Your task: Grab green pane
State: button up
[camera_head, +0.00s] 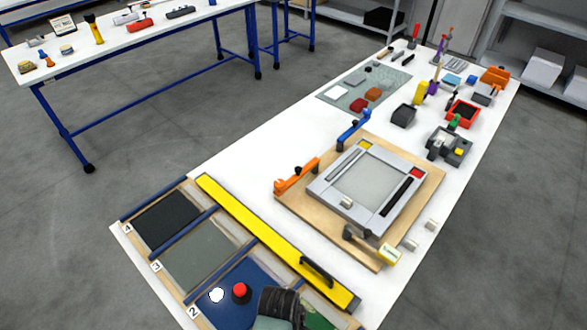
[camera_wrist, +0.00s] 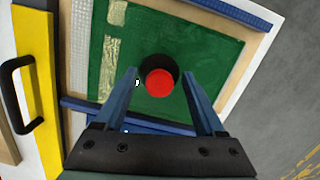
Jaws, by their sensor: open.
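The green pane (camera_wrist: 212,78) lies flat in its bay in the wrist view, with a red-topped knob (camera_wrist: 160,83) on a black base on it. In the head view only a strip of the green pane (camera_head: 318,319) shows at the bottom edge, beside my dark wrist. My gripper (camera_wrist: 159,72) is open over the pane, with one blue finger on each side of the knob in the picture. Its height above the knob is hard to tell. Nothing is held. In the head view the fingers are hidden.
A yellow bar (camera_head: 262,235) with a black handle runs along the bays. The blue pane (camera_head: 212,309) with its own red knob lies in bay 2, left of my wrist. Blue dividers separate the bays. A wooden fixture (camera_head: 290,215) with a grey frame stands behind.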

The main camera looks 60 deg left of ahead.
grip_shut()
dwell(1.3)
